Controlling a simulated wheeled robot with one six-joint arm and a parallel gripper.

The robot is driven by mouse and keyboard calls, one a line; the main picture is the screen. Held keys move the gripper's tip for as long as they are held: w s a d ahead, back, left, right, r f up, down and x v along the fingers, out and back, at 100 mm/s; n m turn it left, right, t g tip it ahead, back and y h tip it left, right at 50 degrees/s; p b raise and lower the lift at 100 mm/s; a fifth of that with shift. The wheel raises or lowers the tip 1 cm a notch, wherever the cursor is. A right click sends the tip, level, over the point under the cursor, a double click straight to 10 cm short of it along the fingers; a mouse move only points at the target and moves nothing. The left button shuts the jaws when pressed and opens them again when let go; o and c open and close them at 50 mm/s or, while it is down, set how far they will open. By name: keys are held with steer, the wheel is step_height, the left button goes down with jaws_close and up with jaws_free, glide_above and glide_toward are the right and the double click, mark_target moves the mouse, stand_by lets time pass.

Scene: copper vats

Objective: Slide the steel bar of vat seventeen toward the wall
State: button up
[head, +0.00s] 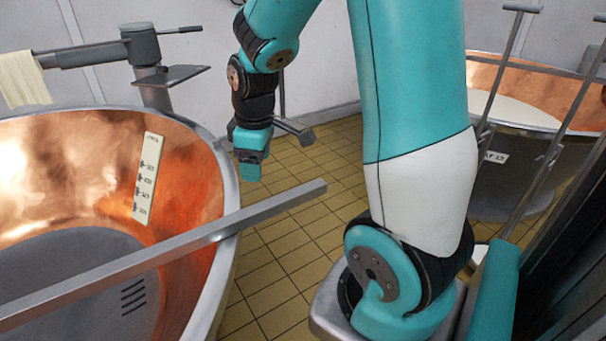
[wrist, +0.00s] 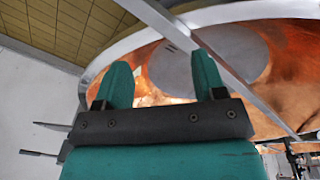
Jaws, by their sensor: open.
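The steel bar (head: 150,258) lies across the left copper vat (head: 226,180), and its free end sticks out past the rim over the tiled floor. I see no number on this vat. The bar also runs diagonally through the wrist view (wrist: 255,98), partly behind one finger. My gripper (head: 249,174) is open and empty, pointing down just outside the vat rim, beyond the bar on the wall side and apart from it. In the wrist view, its two teal fingers (wrist: 159,62) stand apart with nothing between them.
A grey post with a swivel arm (head: 150,65) and a hanging cloth (head: 22,80) stands behind the vat. A marked strip (head: 148,178) hangs inside it. Another copper vat (head: 510,110) with a small label stands at right. Yellow tiled floor (head: 290,250) lies between the vats.

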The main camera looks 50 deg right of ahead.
mark_target(303, 189)
steer(key=d+f+n+g, duration=0.15)
steer(key=d+n, duration=0.65)
steer(key=d, duration=0.8)
step_height(303, 189, down, 17)
steer(key=shift+b, duration=0.35)
